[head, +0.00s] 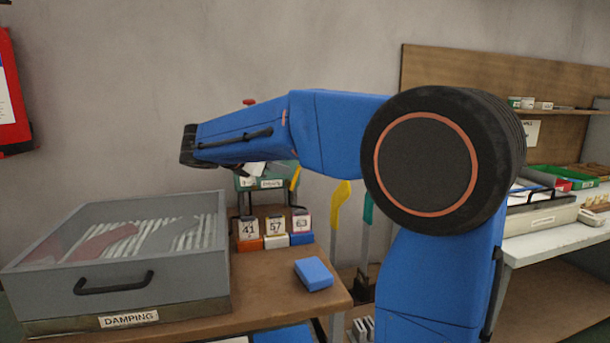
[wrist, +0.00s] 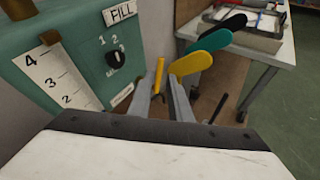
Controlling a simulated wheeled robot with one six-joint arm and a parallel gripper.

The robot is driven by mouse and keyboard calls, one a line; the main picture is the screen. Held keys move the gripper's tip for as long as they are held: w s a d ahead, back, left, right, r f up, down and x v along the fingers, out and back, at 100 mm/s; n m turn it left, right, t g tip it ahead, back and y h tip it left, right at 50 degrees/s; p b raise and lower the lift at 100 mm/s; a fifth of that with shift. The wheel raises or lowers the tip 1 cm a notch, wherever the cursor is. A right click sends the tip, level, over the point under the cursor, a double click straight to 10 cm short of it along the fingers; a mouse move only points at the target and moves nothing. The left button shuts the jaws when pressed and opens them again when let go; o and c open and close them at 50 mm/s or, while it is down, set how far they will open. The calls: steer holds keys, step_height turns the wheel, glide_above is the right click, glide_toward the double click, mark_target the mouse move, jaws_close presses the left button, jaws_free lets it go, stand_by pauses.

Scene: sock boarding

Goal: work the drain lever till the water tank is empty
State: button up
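The green water tank (wrist: 85,75) fills the left of the wrist view, with a number scale (wrist: 55,75), a brown marker by the 4, and a dial (wrist: 116,60) under a FILL label. In the head view the tank (head: 284,170) is partly hidden behind my arm. A thin yellow lever (wrist: 158,75) stands beside the tank; its tip also shows in the head view (head: 295,179). My gripper (wrist: 160,100) has its grey fingers apart, one on each side of the lever. Whether they touch it I cannot tell. The water itself is not visible.
Yellow (wrist: 194,63), teal (wrist: 210,40) and black (wrist: 222,22) paddle-shaped boards stand just beyond my gripper. A grey DAMPING box (head: 130,298), numbered cards and a blue block (head: 313,273) sit on the wooden bench (head: 255,312). A white table (head: 560,238) is at right.

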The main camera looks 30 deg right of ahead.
steer(key=x, duration=1.3)
steer(key=shift+d, duration=0.2)
jaws_close()
